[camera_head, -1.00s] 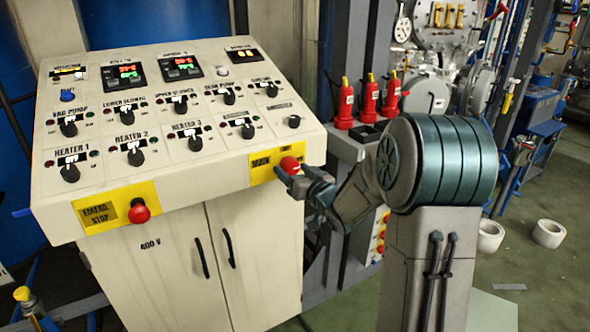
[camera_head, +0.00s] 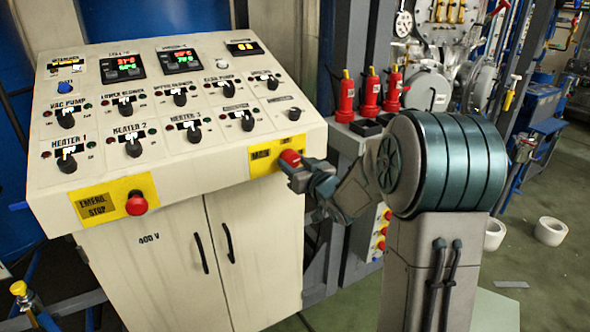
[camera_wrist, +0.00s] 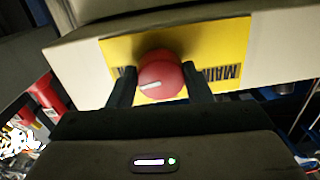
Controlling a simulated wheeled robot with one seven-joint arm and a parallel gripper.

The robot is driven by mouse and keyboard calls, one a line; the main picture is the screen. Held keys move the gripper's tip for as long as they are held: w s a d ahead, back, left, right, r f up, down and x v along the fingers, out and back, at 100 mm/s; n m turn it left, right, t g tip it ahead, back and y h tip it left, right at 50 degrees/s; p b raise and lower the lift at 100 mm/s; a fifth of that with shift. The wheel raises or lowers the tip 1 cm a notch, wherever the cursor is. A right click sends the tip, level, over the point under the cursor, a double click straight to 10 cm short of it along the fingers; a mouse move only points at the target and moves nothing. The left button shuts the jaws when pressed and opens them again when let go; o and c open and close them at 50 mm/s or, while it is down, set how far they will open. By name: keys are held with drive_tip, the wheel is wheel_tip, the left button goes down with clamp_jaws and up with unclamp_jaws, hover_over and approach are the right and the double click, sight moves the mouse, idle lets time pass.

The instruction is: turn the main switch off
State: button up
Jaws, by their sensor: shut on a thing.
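The main switch is a red round knob (camera_head: 290,158) on a yellow plate (camera_head: 262,162) marked MAIN, at the right end of the control panel's front edge. In the wrist view the red knob (camera_wrist: 161,76) carries a white pointer line, lying slanted and near level in the picture. My gripper (camera_wrist: 160,86) has one dark finger on each side of the knob and is shut on it. In the head view my gripper (camera_head: 300,172) meets the knob from the right and partly hides it and the plate.
The sloped panel (camera_head: 215,82) carries several black knobs and lit displays. A red emergency stop button (camera_head: 136,203) sits at the left of the front edge. Red bottles (camera_head: 346,98) stand behind my arm at the right. Cabinet doors (camera_head: 215,262) lie below.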

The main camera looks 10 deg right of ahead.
drive_tip(key=n+b, duration=0.1)
drive_tip(key=b, duration=0.1)
drive_tip(key=n+b, duration=0.1)
drive_tip(key=shift+f+n+b, duration=0.3)
drive_tip(key=shift+b, duration=0.05)
drive_tip(key=n+b, duration=0.5)
drive_tip(key=b, duration=0.1)
drive_tip(key=shift+d+r, duration=0.1)
drive_tip(key=shift+r, duration=0.05)
drive_tip(key=n+b, duration=0.4)
drive_tip(key=shift+r, duration=0.1)
drive_tip(key=shift+r+n+h+b, duration=0.2)
drive_tip(key=shift+n+h+b, duration=0.2)
drive_tip(key=shift+n+b, duration=1.45)
drive_tip(key=shift+n, duration=0.45)
drive_tip(key=o, duration=1)
